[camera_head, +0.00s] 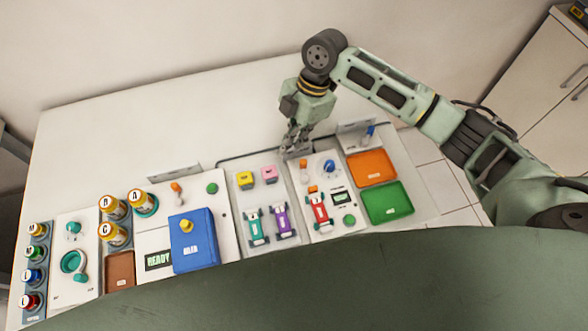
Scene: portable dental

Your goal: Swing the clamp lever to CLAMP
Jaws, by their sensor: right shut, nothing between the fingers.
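My right gripper (296,148) points down near the back edge of the right-hand control panel (350,215). Its fingers are shut and empty. Several lever-like or knob-like controls show, but their labels are too small to read, so I cannot tell which is the clamp lever. A blue-handled one (368,132) stands at the back right, to the right of the gripper. A blue knob (329,166) and an orange control (312,188) sit on the panel in front of the gripper. An orange-topped control (176,188) stands on the middle-left panel. My left gripper is not in view.
Small teal (257,228), purple (281,221) and red (318,211) car-shaped pieces lie on the panels. Orange (371,166) and green (389,204) trays are at right. A blue box (195,250) and several labelled cylinders stand left. The table's back (190,115) is clear.

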